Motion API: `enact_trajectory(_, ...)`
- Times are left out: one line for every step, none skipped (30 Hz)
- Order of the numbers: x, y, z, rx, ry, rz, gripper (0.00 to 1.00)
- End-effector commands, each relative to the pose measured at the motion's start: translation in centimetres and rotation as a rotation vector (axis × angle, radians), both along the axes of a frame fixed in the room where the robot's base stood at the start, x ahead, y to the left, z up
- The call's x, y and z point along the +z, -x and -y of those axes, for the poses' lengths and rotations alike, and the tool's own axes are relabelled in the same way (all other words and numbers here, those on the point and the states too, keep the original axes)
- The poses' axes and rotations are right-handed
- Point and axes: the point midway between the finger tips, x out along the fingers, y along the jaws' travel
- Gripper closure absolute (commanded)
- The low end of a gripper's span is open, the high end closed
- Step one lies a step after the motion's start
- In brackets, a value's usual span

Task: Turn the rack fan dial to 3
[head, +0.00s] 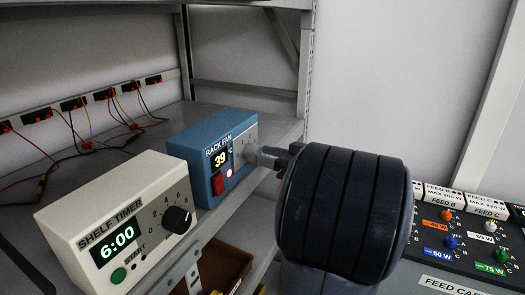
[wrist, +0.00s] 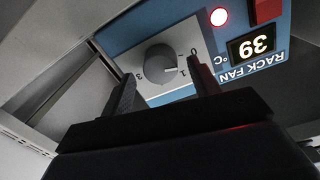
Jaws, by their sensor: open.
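The blue rack fan box (head: 198,150) stands on the shelf with a grey dial panel at its right end. In the head view my gripper (head: 262,156) reaches that panel from the right and hides the dial. In the wrist view the picture is turned over, and the round grey dial (wrist: 159,62) shows between the spread fingers of my gripper (wrist: 162,69). The dial's pointer line looks directed at the 1 mark; 0 and 3 are also readable. The fingers are open; I cannot tell whether they touch the dial. The display reads 39 °C, and a red light is lit.
The cream shelf timer (head: 120,230), showing 6:00 with a black knob, stands left of the fan box. Wired sockets (head: 75,103) line the back. A brown bin (head: 222,268) lies below the shelf edge. A feed panel (head: 465,240) with coloured knobs is at right.

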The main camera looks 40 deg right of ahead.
Motion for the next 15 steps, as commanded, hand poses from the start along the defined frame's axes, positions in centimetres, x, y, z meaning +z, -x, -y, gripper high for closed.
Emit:
enact_trajectory(0.07,-0.40,-0.20,0.002,-0.001,0.000,0.42)
enact_trajectory(0.05,-0.57,-0.26,0.002,-0.001,0.000,0.42)
enact_trajectory(0.03,-0.76,-0.32,0.002,-0.002,0.000,0.42)
enact_trajectory(0.01,-0.85,-0.34,0.001,-0.002,-0.001,0.42)
enact_trajectory(-0.01,-0.93,-0.35,0.000,-0.002,-0.001,0.42)
enact_trajectory(-0.02,-0.98,-0.37,0.000,-0.002,-0.001,0.42)
enact_trajectory(-0.03,-1.01,-0.36,0.000,-0.002,-0.001,0.42)
enact_trajectory(-0.04,-1.01,-0.37,-0.001,-0.002,0.000,0.42)
enact_trajectory(-0.05,-1.02,-0.36,-0.001,-0.002,0.000,0.42)
enact_trajectory(-0.05,-1.01,-0.36,-0.001,-0.002,0.000,0.42)
enact_trajectory(-0.05,-1.00,-0.36,-0.001,-0.002,0.000,0.42)
enact_trajectory(-0.05,-1.00,-0.36,-0.001,-0.002,-0.001,0.42)
enact_trajectory(-0.05,-1.00,-0.36,-0.001,-0.001,-0.001,0.42)
enact_trajectory(-0.05,-1.00,-0.36,-0.001,-0.001,-0.001,0.44)
enact_trajectory(-0.05,-0.99,-0.36,-0.001,-0.001,-0.001,0.47)
